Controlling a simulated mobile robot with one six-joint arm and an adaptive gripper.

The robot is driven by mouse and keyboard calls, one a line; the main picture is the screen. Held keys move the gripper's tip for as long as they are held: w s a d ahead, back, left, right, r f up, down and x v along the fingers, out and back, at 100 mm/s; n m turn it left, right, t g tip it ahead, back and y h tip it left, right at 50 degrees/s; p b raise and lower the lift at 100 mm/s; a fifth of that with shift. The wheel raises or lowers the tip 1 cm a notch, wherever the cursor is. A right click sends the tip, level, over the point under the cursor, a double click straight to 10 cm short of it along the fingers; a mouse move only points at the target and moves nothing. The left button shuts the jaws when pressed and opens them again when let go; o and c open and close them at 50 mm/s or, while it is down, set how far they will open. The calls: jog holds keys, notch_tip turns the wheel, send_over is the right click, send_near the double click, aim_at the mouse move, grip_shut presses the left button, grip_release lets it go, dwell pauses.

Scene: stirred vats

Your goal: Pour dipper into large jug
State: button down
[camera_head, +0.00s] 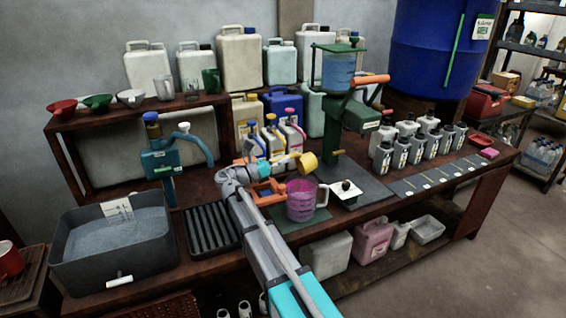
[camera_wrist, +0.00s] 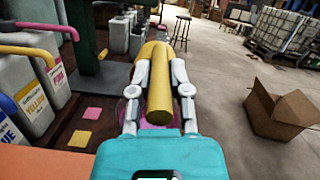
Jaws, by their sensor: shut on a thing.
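The yellow dipper (camera_head: 308,162) is held above the bench, and its cup end is just above and to the right of the large jug's mouth. The large jug (camera_head: 301,204) is clear with a handle and holds pink-purple contents; it stands on a dark green mat. My gripper (camera_head: 277,164) is shut on the dipper's handle. In the wrist view, my gripper's fingers (camera_wrist: 160,92) flank the yellow handle (camera_wrist: 160,98), which hides most of the cup. Pinkish parts of the jug show beside the fingers. I cannot see what the dipper holds.
A white plate with a dark knob (camera_head: 345,192) sits right of the jug. A green dispenser (camera_head: 345,125) stands behind it. Colour-labelled bottles (camera_head: 272,138) stand behind my gripper. Several grey bottles (camera_head: 410,140) are at right. A grey tub (camera_head: 112,242) and black rack (camera_head: 212,230) are left.

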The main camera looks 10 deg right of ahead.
jog(key=shift+s+a+r+t+h+b, duration=0.15)
jog(key=shift+a+t+h+b, duration=0.25)
jog(key=shift+b, duration=0.5)
jog(key=shift+s+a+t+h+b, duration=0.2)
jog(key=shift+a+h+b, duration=0.25)
jog(key=shift+h+b, duration=0.35)
jog(key=shift+s, duration=0.1)
dwell(1.7)
